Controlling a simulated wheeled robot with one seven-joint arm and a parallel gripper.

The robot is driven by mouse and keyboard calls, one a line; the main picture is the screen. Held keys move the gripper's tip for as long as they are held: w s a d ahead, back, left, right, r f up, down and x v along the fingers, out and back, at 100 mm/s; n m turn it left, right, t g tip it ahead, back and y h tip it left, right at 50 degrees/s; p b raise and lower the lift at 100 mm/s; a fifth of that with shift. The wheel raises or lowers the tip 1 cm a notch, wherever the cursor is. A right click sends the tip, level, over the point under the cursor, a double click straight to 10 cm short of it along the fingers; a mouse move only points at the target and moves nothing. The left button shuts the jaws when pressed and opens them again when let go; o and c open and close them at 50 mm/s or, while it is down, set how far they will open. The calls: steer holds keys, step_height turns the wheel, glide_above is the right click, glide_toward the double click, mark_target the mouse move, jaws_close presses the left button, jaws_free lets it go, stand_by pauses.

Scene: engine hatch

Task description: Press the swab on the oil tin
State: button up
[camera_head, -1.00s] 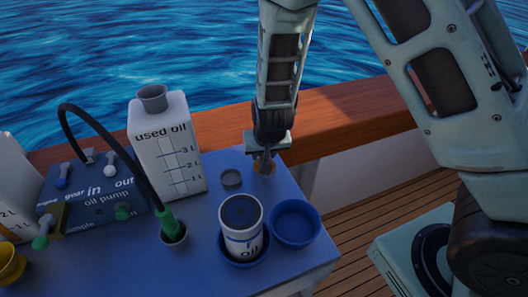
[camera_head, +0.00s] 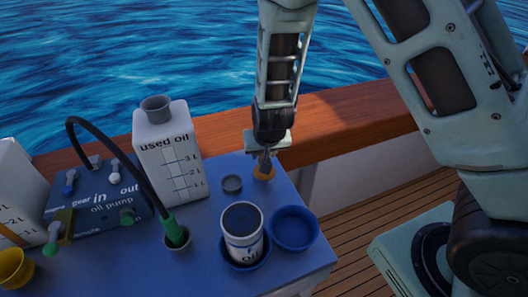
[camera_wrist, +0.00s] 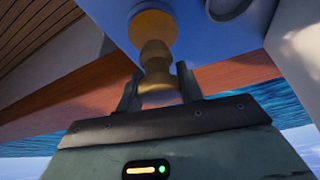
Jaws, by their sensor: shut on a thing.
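My gripper (camera_head: 265,157) is at the back right corner of the blue table, beyond the oil tin. It is shut on an orange-brown knobbed piece, which looks like the swab (camera_head: 265,173). The oil tin (camera_head: 243,247) is white, labelled "oil", with a dark round top. It stands upright in a blue dish (camera_head: 247,268), nearer than my gripper and a little left.
An empty blue dish (camera_head: 294,229) is right of the tin. A small grey cap (camera_head: 232,184) lies near my gripper. The used oil jug (camera_head: 168,155), the oil pump (camera_head: 95,200) with its black hose (camera_head: 125,155), and a yellow cup (camera_head: 12,268) stand left. A wooden rail (camera_head: 340,132) runs behind.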

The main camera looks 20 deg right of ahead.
steer(key=shift+r+p, duration=1.8)
steer(key=shift+r, duration=0.35)
steer(key=shift+f, duration=0.1)
steer(key=s+d+f+n+y, duration=0.1)
steer(key=d+n, duration=0.1)
steer(key=d, duration=1)
steer(key=shift+s+f, duration=0.2)
steer(key=shift+s, duration=0.1)
